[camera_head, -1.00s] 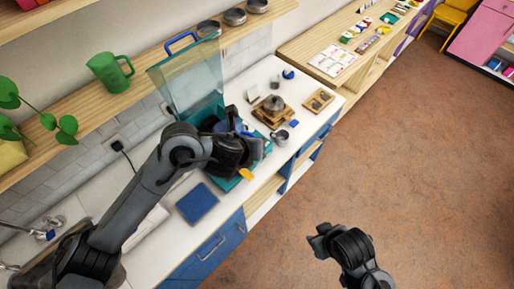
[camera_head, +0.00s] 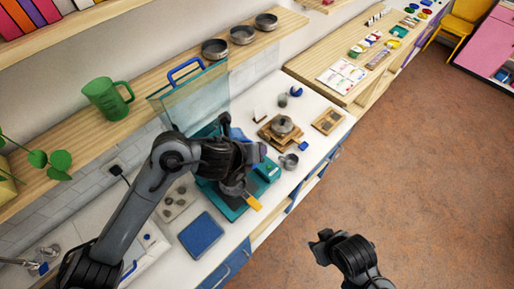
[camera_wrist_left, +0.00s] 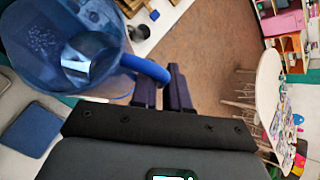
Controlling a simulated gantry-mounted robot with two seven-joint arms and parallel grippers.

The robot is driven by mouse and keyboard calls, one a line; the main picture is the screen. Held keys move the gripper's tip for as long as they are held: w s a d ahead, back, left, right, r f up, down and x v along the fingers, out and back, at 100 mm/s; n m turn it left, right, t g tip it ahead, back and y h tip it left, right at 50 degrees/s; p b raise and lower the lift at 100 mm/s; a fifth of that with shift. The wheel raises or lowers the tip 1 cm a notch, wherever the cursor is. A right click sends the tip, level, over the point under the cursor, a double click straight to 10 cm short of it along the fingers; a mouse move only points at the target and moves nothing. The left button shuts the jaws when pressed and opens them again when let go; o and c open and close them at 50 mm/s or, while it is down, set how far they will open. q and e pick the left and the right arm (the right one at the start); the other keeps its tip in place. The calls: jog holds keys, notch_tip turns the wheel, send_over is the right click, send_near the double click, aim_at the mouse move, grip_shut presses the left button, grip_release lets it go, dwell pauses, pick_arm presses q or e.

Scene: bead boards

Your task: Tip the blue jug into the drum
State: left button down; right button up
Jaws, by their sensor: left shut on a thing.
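My left gripper (camera_wrist_left: 165,92) is shut on the handle of the translucent blue jug (camera_wrist_left: 100,45). In the left wrist view the jug fills the upper left, with small specks visible through it. In the head view only blue bits of the jug (camera_head: 237,133) show behind my left gripper (camera_head: 245,150). The gripper is over the teal machine (camera_head: 238,210), whose clear lid (camera_head: 195,98) stands open. My gripper and wrist cover the machine's middle; I cannot make out the drum clearly. I cannot tell the jug's tilt. My right gripper (camera_head: 322,246) hangs over the floor, away from the counter.
A blue mat (camera_head: 201,234) lies on the counter near a tray of pebbles (camera_head: 178,200). A lidded pot (camera_head: 282,126) on a wooden stand and a small metal cup (camera_head: 289,161) stand to the right. A green jug (camera_head: 104,98) is on the shelf.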

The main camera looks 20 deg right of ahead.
aim_at(243, 140)
pick_arm(q)
jog(key=shift+r+h+p, duration=0.3)
jog(key=shift+p, duration=0.15)
jog(key=shift+w+a+r+n+g+h+p, duration=0.15)
jog(key=shift+w+r+n+g+h+p, duration=0.05)
jog(key=shift+r+n+g+h+p, duration=0.25)
jog(key=shift+w+a+r+n+g+h+p, duration=0.15)
jog(key=shift+w+a+n+g+h+p, duration=0.15)
jog(key=shift+h, duration=0.3)
jog(key=shift+w+a+r+n+g+h+p, duration=0.15)
jog(key=shift+a+n+g+h, duration=0.15)
jog(key=shift+h, duration=0.25)
jog(key=shift+w+a+f+n+g+h+b, duration=0.2)
jog(key=shift+w+a+n+g+h+b, duration=0.15)
jog(key=shift+b, duration=0.2)
jog(key=shift+s+d+r, duration=0.1)
jog(key=shift+r, duration=0.05)
jog(key=shift+a, duration=0.25)
jog(key=shift+w+a+n+h+b, duration=0.35)
jog(key=shift+h+b, duration=0.2)
jog(key=shift+b, duration=0.25)
